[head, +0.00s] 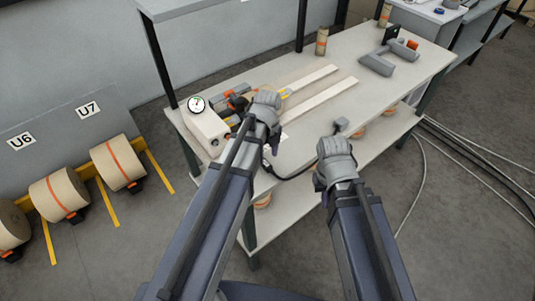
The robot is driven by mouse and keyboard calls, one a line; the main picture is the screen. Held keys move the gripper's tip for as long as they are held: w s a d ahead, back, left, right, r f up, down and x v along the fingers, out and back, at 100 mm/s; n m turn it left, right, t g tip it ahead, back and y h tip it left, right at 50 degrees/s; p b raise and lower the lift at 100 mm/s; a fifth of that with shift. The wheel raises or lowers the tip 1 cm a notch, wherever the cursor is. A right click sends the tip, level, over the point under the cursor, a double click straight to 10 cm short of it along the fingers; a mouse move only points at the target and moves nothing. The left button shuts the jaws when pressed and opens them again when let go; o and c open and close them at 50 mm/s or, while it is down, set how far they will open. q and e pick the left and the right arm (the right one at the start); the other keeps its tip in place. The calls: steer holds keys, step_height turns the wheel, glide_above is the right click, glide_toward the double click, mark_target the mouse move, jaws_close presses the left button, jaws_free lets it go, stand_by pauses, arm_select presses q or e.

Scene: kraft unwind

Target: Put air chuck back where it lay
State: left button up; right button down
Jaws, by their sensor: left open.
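The worktable (290,120) spans the middle of the head view. I cannot say for certain which item is the air chuck. An orange, black and grey tool (232,97) lies at the left end, close beside my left gripper (268,102), which is open over the table and partly covers that area. A small grey piece (341,124) on a dark hose (297,174) lies near the front edge, just above my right gripper (333,150). My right gripper is at the front edge; its fingers are too hidden to tell open from shut.
A box (207,130) with a round gauge (196,104) stands at the left end. Two pale strips (320,100) lie mid-table. A grey tool (377,64) and a kraft roll (322,41) are further back. Larger rolls (117,163) stand on the floor left.

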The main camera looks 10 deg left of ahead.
mark_target(268, 165)
arm_select(q)
step_height(268, 165, up, 7)
steer(key=p, duration=0.6)
steer(key=s+d+n, duration=0.4)
steer(key=s+n, duration=0.2)
steer(key=n, duration=0.5)
steer(key=s+d+n+y, duration=0.1)
steer(key=s+d+n, duration=0.3)
steer(key=n, duration=0.6)
steer(key=s, duration=0.2)
steer(key=shift+s+d+r+n, duration=0.2)
steer(key=shift+s+d+n, duration=0.05)
steer(key=shift+s+n, duration=0.15)
steer(key=shift+f, duration=0.1)
steer(key=shift+f+b, duration=0.35)
steer(key=shift+b, duration=0.15)
